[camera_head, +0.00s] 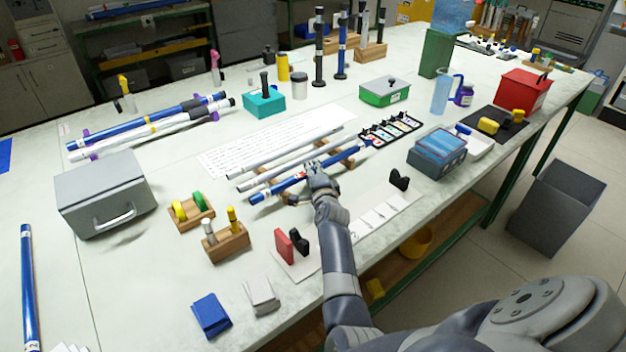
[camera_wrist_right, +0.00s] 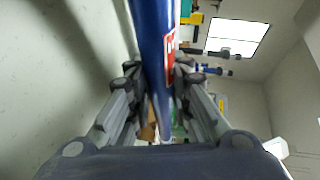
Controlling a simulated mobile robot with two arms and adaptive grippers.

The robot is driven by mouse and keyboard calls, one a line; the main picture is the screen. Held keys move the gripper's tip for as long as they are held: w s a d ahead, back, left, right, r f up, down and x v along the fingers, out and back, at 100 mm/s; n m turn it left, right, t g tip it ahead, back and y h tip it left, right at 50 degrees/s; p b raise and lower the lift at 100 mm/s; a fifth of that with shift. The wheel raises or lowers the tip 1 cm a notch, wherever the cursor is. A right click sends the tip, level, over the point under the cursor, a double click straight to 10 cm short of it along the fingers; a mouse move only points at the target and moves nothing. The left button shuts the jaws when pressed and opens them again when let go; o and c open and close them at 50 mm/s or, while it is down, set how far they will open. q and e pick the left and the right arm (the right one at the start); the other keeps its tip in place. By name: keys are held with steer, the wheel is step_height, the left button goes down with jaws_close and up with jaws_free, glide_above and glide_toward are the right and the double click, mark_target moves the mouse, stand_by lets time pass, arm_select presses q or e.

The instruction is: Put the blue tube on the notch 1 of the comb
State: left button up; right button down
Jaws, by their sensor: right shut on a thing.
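The blue tube (camera_head: 280,189) has a dark end and a red-and-white label, and lies slantwise near the table's middle. Wooden pieces (camera_head: 348,163) show by the rods. They may belong to the comb, but its notches are too small to tell, and I cannot tell whether the tube touches them. My left gripper is out of view.
In front lies a pale mat (camera_head: 350,222) with a red block (camera_head: 284,246) and black holders (camera_head: 399,180). A black tray of small parts (camera_head: 390,128) is at the right. Wooden blocks with pegs (camera_head: 226,243) and a grey box (camera_head: 105,192) stand left. Blue-and-white rods (camera_head: 150,126) lie on purple supports.

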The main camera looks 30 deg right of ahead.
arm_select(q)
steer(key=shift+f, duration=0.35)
arm_select(e)
steer(key=shift+f, duration=0.25)
steer(key=shift+f, duration=0.15)
steer(key=c, duration=1.5)
jaws_free()
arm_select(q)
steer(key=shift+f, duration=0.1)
arm_select(e)
steer(key=shift+o, duration=0.2)
